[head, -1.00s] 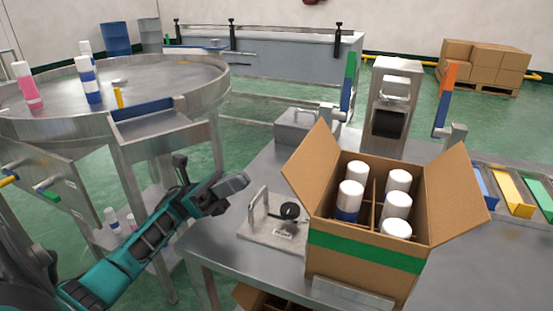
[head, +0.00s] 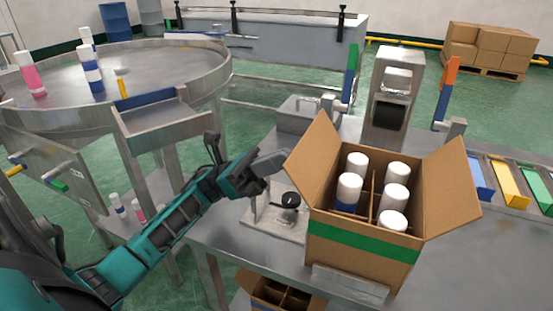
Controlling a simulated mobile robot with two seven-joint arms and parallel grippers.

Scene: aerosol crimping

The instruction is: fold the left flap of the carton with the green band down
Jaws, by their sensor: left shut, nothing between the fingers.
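The carton with the green band (head: 362,244) stands open on the metal table, with several white-capped cans (head: 349,190) between its dividers. Its left flap (head: 314,158) stands up and leans outward to the left. Its right flap (head: 453,186) also stands up and leans outward to the right. My left gripper (head: 279,160) is shut and empty, just left of the left flap; whether it touches the flap I cannot tell. My right gripper is not in view.
A crimping fixture with a black knob (head: 289,200) sits on the table below my left gripper. A metal machine (head: 392,100) stands behind the carton. Coloured bins (head: 507,183) lie at the right. A round table (head: 130,80) with cans is at the left.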

